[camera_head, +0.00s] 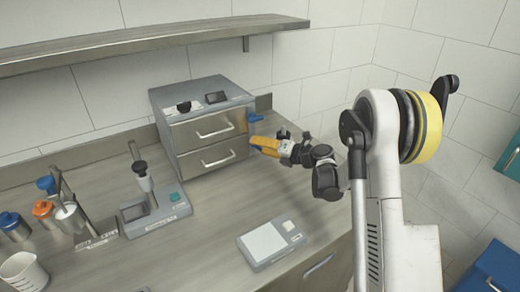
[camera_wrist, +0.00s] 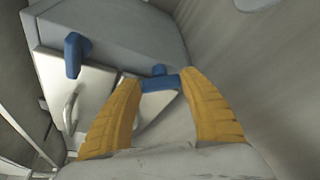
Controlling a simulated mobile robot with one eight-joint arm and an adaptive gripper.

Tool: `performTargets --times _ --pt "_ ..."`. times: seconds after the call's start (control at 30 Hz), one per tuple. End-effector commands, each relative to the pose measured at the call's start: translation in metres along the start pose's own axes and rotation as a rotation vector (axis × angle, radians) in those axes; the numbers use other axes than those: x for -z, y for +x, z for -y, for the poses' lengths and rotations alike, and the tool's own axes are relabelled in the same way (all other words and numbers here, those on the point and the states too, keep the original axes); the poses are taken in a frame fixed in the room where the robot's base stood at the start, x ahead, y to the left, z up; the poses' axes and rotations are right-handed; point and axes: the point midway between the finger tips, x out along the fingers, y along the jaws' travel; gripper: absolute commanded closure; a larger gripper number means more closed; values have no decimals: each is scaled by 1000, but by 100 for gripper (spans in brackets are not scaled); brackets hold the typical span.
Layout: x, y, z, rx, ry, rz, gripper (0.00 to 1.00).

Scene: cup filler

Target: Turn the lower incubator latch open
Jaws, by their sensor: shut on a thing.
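The incubator (camera_head: 184,124) is a grey box with two drawers and handles, against the back wall. Its upper blue latch (camera_head: 255,117) sticks out at the right edge and also shows in the wrist view (camera_wrist: 74,54). The lower blue latch (camera_wrist: 158,82) lies between the yellow fingertips of my gripper (camera_wrist: 159,85), which are shut on it. In the head view my gripper (camera_head: 264,143) reaches the incubator's right front edge, and its fingers hide the lower latch there.
A small grey device with a lever (camera_head: 152,206) stands in front of the incubator. A flat scale (camera_head: 268,243) lies near the front edge. Orange and blue capped bottles (camera_head: 44,209) and a white beaker (camera_head: 24,272) stand at the left. A shelf (camera_head: 150,42) runs above.

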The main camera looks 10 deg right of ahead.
Motion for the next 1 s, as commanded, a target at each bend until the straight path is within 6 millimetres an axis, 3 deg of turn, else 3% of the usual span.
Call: performTargets --times 0.5,1.0 --pt "1 1 5 -175 420 1 79" --pt "2 2 6 -252 607 1 79"
